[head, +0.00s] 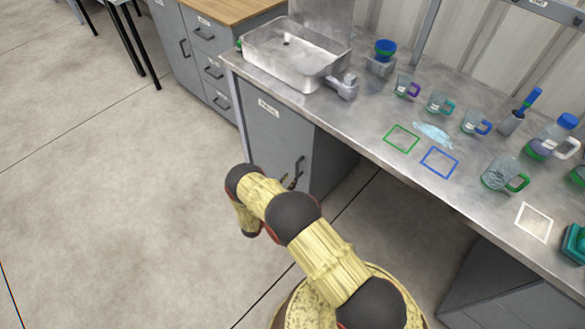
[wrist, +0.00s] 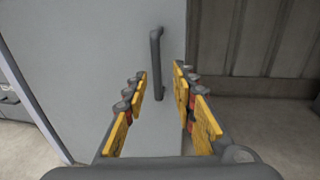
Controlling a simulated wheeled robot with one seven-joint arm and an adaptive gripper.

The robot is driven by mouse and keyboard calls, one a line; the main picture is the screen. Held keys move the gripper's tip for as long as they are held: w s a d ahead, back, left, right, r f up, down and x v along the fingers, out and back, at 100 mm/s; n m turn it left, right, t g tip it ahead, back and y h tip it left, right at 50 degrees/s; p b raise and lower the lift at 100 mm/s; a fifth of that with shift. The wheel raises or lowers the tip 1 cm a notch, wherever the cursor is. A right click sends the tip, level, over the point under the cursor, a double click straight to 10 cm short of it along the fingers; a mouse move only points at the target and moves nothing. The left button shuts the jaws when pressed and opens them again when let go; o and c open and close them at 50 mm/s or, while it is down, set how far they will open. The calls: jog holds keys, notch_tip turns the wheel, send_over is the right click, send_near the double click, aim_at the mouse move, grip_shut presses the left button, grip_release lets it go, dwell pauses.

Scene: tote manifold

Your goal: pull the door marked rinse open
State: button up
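A grey cabinet door (head: 270,140) under the sink end of the steel counter has a small white label near its top; the lettering is too small to read. Its dark vertical bar handle (head: 299,170) is near the door's right edge, partly hidden behind my arm in the head view. In the wrist view the handle (wrist: 156,65) stands ahead, between the lines of my two yellow-padded fingers. My gripper (wrist: 163,90) is open, with nothing seen clasped between the fingers. The door (wrist: 95,45) looks shut.
The steel counter (head: 400,165) overhangs the door and carries a sink (head: 295,52), mugs and bottles. A drawer cabinet (head: 205,50) stands to the left. The floor (head: 110,200) left of the door is clear. Right of the door is an open space under the counter.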

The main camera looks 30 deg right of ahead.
aim_at(297, 168)
jog(key=shift+w+r+b+x, duration=0.1)
jog(key=shift+r+b+x, duration=0.2)
jog(key=shift+x, duration=1)
jog(key=shift+w+r+b+x, duration=0.1)
jog(key=shift+b+x, duration=0.3)
jog(key=shift+x, duration=0.9)
jog(key=shift+w+r+b+x, duration=0.1)
jog(key=shift+r+b+x, duration=0.2)
jog(key=shift+x, duration=1)
jog(key=shift+a+f, duration=0.1)
jog(key=shift+c, duration=1)
grip_shut()
jog(key=shift+s, duration=0.1)
